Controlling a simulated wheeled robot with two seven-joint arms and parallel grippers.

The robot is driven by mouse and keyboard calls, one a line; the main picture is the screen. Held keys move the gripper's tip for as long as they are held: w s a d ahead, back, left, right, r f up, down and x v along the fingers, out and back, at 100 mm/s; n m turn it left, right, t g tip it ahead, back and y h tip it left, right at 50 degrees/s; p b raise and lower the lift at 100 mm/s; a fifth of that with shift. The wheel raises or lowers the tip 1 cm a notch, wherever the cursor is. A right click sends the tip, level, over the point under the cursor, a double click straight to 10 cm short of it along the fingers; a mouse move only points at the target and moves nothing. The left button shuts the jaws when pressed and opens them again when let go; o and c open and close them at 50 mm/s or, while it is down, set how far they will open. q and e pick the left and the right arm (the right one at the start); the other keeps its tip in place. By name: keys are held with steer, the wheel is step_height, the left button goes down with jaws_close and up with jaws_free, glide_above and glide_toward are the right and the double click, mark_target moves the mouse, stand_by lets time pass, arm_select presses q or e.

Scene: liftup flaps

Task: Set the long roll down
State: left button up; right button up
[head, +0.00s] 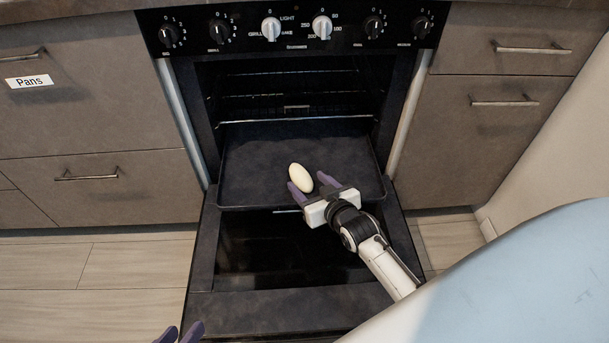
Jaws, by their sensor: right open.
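The long roll (301,178) is a pale, smooth oval. It appears to lie on the dark baking tray (250,170), which sticks out of the open oven. My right gripper (306,180) has its purple fingers apart at the near end of the roll, with the fingertips close around that end. I cannot tell whether a finger touches it. My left gripper (180,333) shows only as two purple fingertips at the bottom edge, far from the roll; the rest of it is out of frame.
The oven door (290,302) is folded down below the tray. Wire racks (290,98) sit inside the oven above the tray. Brown drawers (90,185) flank the oven, one labelled "Pans". A large pale-blue rounded surface fills the lower right. Most of the tray is bare.

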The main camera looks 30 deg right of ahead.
steer(key=p+v, duration=0.2)
steer(key=v, duration=0.5)
arm_select(q)
steer(key=shift+s+a+f+y+p, duration=0.2)
steer(key=shift+a+f+y, duration=0.1)
steer(key=shift+a, duration=0.25)
steer(key=shift+s+a+f+y+p, duration=0.2)
steer(key=shift+a+f+y, duration=0.1)
steer(key=shift+a, duration=0.25)
arm_select(e)
steer(key=shift+s+r, duration=0.25)
steer(key=shift+s, duration=0.45)
